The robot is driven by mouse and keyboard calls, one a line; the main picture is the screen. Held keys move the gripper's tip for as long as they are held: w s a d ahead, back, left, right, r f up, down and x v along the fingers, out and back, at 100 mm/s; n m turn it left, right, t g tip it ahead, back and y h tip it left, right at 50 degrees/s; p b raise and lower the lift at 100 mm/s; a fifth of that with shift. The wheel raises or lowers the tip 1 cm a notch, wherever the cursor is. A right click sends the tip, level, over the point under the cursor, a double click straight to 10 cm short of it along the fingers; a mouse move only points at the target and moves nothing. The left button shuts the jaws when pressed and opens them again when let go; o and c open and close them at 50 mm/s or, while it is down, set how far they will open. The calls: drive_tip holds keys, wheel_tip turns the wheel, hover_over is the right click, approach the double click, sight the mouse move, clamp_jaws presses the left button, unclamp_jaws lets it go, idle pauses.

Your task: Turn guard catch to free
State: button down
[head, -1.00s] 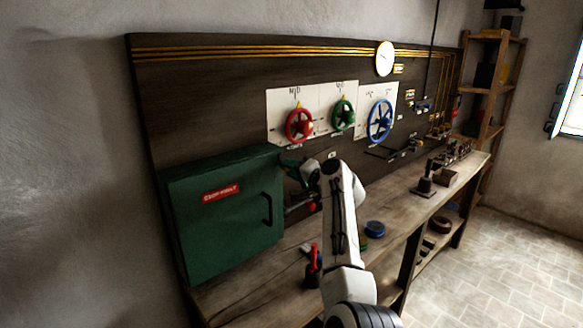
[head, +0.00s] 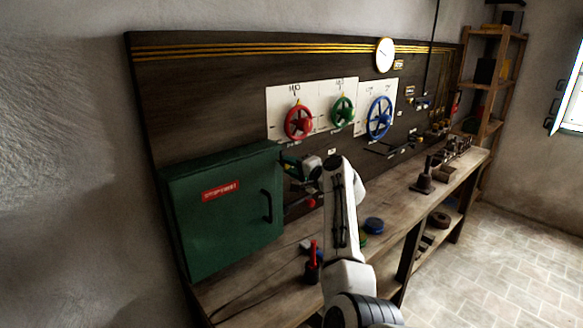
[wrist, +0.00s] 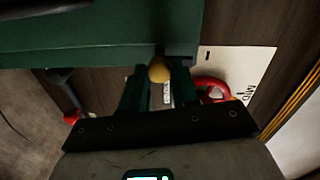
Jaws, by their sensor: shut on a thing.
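The guard is a green metal box (head: 222,222) with a red label and a dark handle, at the left of the bench. In the wrist view its green side (wrist: 90,32) fills the top. In the head view my gripper (head: 288,163) is at the box's upper right edge, and the knob is hidden there. Which way the catch points cannot be told.
Red (head: 299,122), green (head: 342,111) and blue (head: 379,118) handwheels are on the back panel, right of the box. A red-ended lever (head: 308,202) is just below my gripper. A red-handled tool (head: 313,262) stands on the bench (head: 240,296) in front.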

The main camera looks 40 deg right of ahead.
drive_tip(key=c, duration=0.8)
unclamp_jaws()
drive_tip(key=shift+c, duration=0.2)
drive_tip(key=shift+s, duration=0.1)
drive_tip(key=s+b, duration=0.2)
drive_tip(key=s, duration=0.8)
drive_tip(key=shift+s+d+r, duration=0.25)
drive_tip(key=shift+s+r, duration=0.05)
drive_tip(key=s+a+f+n+g, duration=0.3)
drive_tip(key=s+a+f, duration=0.25)
drive_tip(key=f, duration=0.35)
drive_tip(key=s+a+f+n+g, duration=0.35)
drive_tip(key=s+f, duration=0.25)
drive_tip(key=f, duration=0.2)
drive_tip(key=s+a+f+n+g, duration=0.25)
drive_tip(key=s+a+f, duration=0.35)
drive_tip(key=f, duration=0.3)
drive_tip(key=s+a+f+n+g, duration=0.2)
drive_tip(key=s+a, duration=0.1)
drive_tip(key=s, duration=0.5)
drive_tip(key=s+a+f+n+g, duration=0.2)
drive_tip(key=s+a+f, duration=0.1)
drive_tip(key=s, duration=0.6)
drive_tip(key=s+a+f+n+g, duration=0.2)
drive_tip(key=s+a+g, duration=0.1)
drive_tip(key=s, duration=0.6)
drive_tip(key=shift+f+h, duration=0.2)
drive_tip(key=shift+h, duration=0.2)
